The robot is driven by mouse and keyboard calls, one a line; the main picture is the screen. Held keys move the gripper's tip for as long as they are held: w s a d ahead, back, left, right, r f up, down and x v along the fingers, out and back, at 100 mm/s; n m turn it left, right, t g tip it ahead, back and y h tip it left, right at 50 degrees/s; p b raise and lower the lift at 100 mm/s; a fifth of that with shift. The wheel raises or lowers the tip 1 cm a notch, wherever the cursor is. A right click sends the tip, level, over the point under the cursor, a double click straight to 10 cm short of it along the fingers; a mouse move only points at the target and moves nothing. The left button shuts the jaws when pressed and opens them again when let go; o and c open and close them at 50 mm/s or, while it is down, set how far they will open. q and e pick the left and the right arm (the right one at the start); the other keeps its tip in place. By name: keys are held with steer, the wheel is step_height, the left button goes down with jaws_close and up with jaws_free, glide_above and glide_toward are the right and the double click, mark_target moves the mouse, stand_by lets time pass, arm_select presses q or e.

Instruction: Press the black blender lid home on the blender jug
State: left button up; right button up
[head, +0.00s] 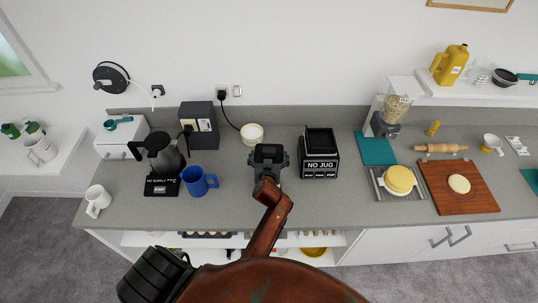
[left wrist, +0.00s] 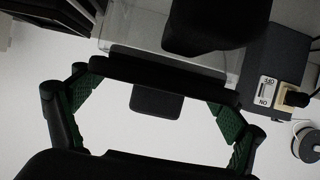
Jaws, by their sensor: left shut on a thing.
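My left gripper (head: 268,155) is over the middle of the counter, just left of the black blender base (head: 320,160) marked NO JUG. In the left wrist view its green-padded fingers (left wrist: 155,100) are shut on a black piece that appears to be the blender lid (left wrist: 165,75). A clear-walled vessel, seemingly the blender jug (left wrist: 125,25), shows just beyond the lid, partly covered by it and by a dark block. I cannot tell whether lid and jug touch. In the head view the gripper hides this spot. My right gripper is not in view.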

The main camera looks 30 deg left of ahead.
mark_target(269, 150)
arm_select(q)
steer(key=shift+f, duration=0.25)
steer(key=o, duration=0.8)
step_height(269, 150, up, 10)
steer(key=shift+d, duration=0.1)
stand_by(0.5)
